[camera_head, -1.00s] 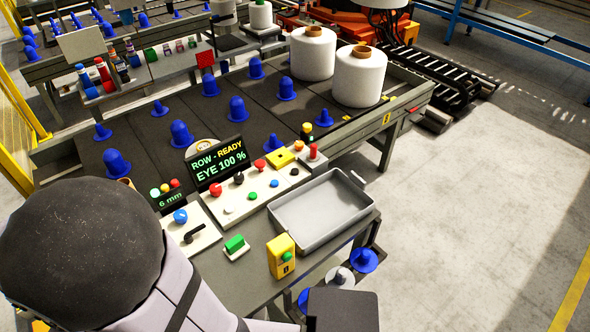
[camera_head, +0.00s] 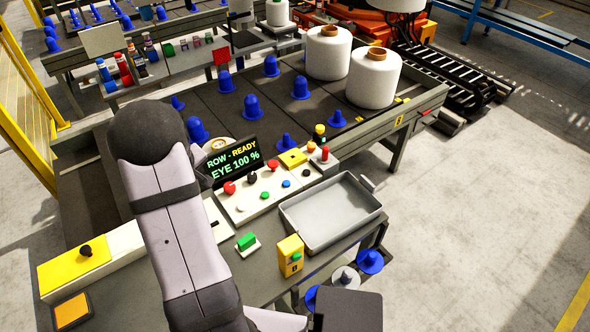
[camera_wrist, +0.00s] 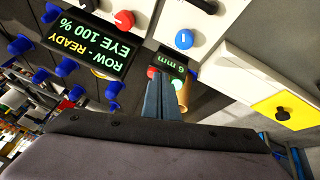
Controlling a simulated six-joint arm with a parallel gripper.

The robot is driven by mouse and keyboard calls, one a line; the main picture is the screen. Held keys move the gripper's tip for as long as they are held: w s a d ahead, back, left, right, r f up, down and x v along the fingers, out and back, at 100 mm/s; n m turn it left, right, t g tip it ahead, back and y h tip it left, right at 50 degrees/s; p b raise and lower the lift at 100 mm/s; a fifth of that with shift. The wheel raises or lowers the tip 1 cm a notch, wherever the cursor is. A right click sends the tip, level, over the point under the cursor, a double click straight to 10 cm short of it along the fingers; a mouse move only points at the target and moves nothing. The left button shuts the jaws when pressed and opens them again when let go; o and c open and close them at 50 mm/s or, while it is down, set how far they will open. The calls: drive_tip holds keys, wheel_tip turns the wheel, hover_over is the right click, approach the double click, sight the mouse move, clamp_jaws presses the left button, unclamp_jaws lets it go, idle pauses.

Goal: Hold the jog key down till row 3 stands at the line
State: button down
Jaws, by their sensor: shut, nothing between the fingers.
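The lit display (camera_head: 233,158) reads "ROW - READY, EYE 100 %"; it also shows in the wrist view (camera_wrist: 88,48). Below it, a white panel (camera_head: 265,204) carries red, black, green, blue and white buttons. I cannot tell which control is the jog key. My gripper (camera_wrist: 167,82) is shut and empty in the wrist view, its tips in front of the small "6 mm" display (camera_wrist: 176,62) and its lamps. I cannot tell whether they touch. A blue knob (camera_wrist: 184,39) is just beyond. In the head view my arm hides the gripper and the small display.
A green key (camera_head: 246,241), a yellow box with a green button (camera_head: 291,255) and a grey tray (camera_head: 330,233) stand to the right. A yellow panel with a black knob (camera_head: 85,251) is at left. Blue cones and two white bobbins (camera_head: 373,82) stand on the dark bed behind.

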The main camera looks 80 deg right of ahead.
drive_tip(key=s+d+f+m+g+h+p, duration=0.1)
drive_tip(key=s+d+m+h+p, duration=0.1)
drive_tip(key=s+d, duration=1.15)
drive_tip(key=m+g+h, duration=0.2)
drive_tip(key=g, duration=0.1)
hover_over(306, 174)
drive_tip(key=shift+f+p, duration=0.45)
drive_tip(key=shift+f, duration=0.4)
drive_tip(key=shift+f, duration=0.15)
wheel_tip(306, 174, down, 8)
drive_tip(key=b, duration=0.7)
drive_tip(key=shift+f, duration=0.25)
drive_tip(key=shift+f, duration=0.15)
drive_tip(key=shift+f+b, duration=0.3)
drive_tip(key=shift+b, duration=0.15)
